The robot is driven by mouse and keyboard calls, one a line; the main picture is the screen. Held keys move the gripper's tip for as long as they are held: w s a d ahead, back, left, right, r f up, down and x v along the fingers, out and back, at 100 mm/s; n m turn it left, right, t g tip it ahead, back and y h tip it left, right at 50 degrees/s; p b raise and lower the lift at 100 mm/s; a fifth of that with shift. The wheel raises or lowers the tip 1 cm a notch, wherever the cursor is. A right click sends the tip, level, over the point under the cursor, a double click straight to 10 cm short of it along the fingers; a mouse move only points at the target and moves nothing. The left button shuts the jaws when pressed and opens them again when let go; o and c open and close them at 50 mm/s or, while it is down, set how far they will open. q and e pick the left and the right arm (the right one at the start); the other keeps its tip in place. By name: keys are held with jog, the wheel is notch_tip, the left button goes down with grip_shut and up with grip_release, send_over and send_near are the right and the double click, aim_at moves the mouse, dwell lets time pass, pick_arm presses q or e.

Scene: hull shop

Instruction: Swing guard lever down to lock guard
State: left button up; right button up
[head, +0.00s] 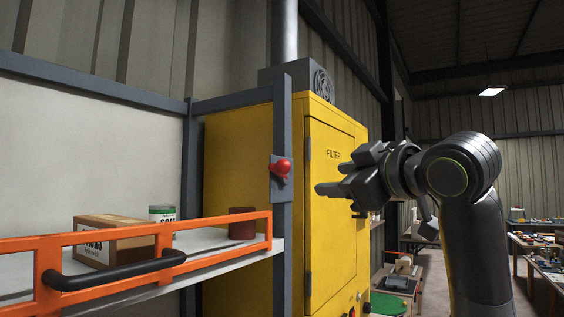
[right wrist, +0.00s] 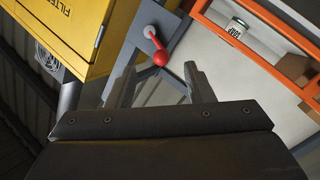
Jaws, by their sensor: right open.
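The guard lever (head: 283,167) is a short red lever with a round knob, on a grey plate on the upright grey post (head: 282,225). In the right wrist view the lever (right wrist: 156,47) runs from a pale round pivot to its red ball. The orange guard (head: 205,232) with a black handle (head: 115,270) spans the shelf front, its right end at the post. My right gripper (head: 333,180) is open and empty, to the right of the lever and apart from it. In the right wrist view the ball appears between its fingertips (right wrist: 160,68). My left gripper is not in view.
A yellow filter cabinet (head: 335,225) stands behind the post. On the white shelf (head: 195,250) behind the guard are a cardboard box (head: 125,245), a white-green can (head: 161,214) and a dark red cylinder (head: 242,222). Work tables stand far right. The space before the post looks clear.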

aim_at(287, 164)
jog(key=s+r+n, duration=0.1)
jog(key=s+r, duration=0.2)
jog(key=p+x, duration=0.3)
jog(key=x, duration=0.2)
jog(key=p+x, duration=0.3)
jog(key=x, duration=0.2)
jog(key=p+x, duration=0.3)
jog(key=x, duration=0.2)
jog(key=shift+w+a+r, duration=0.25)
jog(key=shift+a+r, duration=0.05)
jog(key=shift+a, duration=0.15)
jog(key=shift+x, duration=0.8)
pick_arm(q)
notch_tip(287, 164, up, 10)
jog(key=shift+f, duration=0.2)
pick_arm(e)
jog(key=shift+f, duration=0.15)
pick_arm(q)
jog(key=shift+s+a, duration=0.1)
pick_arm(e)
jog(key=shift+s, duration=0.1)
grip_shut()
